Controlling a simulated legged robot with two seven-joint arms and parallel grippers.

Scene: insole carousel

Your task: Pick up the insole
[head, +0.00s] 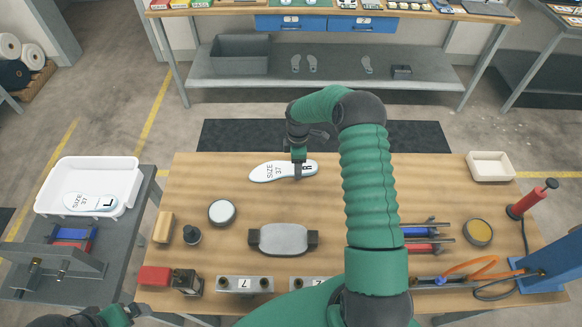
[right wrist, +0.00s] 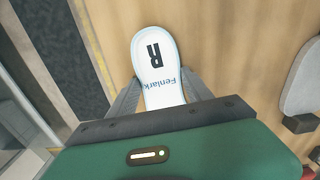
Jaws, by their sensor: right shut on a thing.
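A white insole (head: 268,172) marked "SIZE 37" and "R" is at the far edge of the wooden table. My right gripper (head: 299,172) reaches down over it and is shut on it near the "R" end. In the right wrist view the insole (right wrist: 158,62) shows its "R" and lettering, with the two fingers (right wrist: 162,95) on either side of its narrower part. I cannot tell whether it touches the tabletop. A matching insole (head: 90,203) marked "L" lies in the white tray (head: 128,166) at the left. My left gripper (head: 128,312) shows only partly at the bottom left; its jaws are unclear.
The wooden table (head: 190,265) also bears a round white tin (head: 222,212), a grey pad on a black holder (head: 283,239), a small cream tray (head: 490,166) and a red-handled tool (head: 531,198). Several blocks and fixtures line the front. The table's far left is clear.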

